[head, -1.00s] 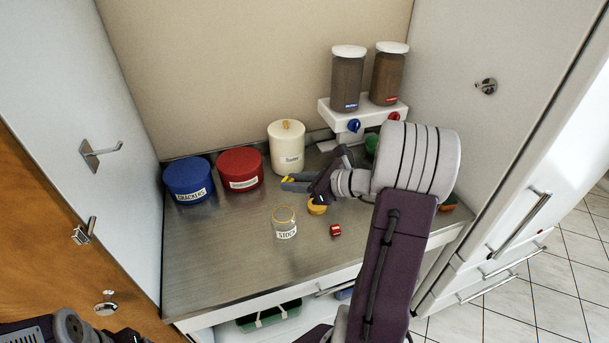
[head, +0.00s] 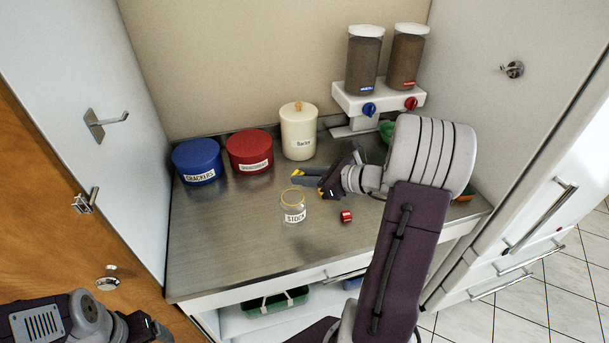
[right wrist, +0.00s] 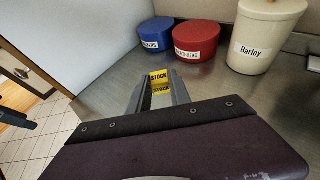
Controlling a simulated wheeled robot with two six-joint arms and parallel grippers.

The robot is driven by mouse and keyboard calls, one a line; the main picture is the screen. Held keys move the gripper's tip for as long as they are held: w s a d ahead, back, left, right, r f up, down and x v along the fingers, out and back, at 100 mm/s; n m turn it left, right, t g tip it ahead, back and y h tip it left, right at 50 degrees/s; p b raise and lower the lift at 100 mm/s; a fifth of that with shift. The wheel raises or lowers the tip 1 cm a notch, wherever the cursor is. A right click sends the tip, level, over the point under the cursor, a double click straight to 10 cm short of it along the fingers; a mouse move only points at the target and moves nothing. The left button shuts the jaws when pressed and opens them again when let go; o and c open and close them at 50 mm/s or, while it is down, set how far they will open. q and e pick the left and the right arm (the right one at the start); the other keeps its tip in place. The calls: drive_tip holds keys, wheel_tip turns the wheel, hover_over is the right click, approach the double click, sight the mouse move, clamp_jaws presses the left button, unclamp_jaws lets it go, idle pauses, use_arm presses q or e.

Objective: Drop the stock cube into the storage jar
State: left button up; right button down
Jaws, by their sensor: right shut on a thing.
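The yellow stock cube (right wrist: 160,82), labelled STOCK, is held between the fingertips of my right gripper (right wrist: 158,90). In the head view the right gripper (head: 301,179) is above the counter, its fingers pointing left, with a bit of yellow at the tips. The storage jar (head: 293,211) is clear glass with a yellow rim and a STOCK label. It stands upright, its mouth uncovered, just below the gripper in the picture. The cube is outside the jar. Part of my left arm (head: 85,322) shows at the lower left; its fingers are not clear.
A blue crackers tin (head: 198,162), a red tin (head: 249,152) and a cream barley jar (head: 298,132) stand along the back. A small red cube (head: 346,216) lies right of the storage jar. A dispenser (head: 378,98) stands at the back right. The front left counter (head: 220,240) is clear.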

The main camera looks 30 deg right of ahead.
drive_tip(key=c, duration=1.1)
unclamp_jaws()
drive_tip(key=v, duration=0.9)
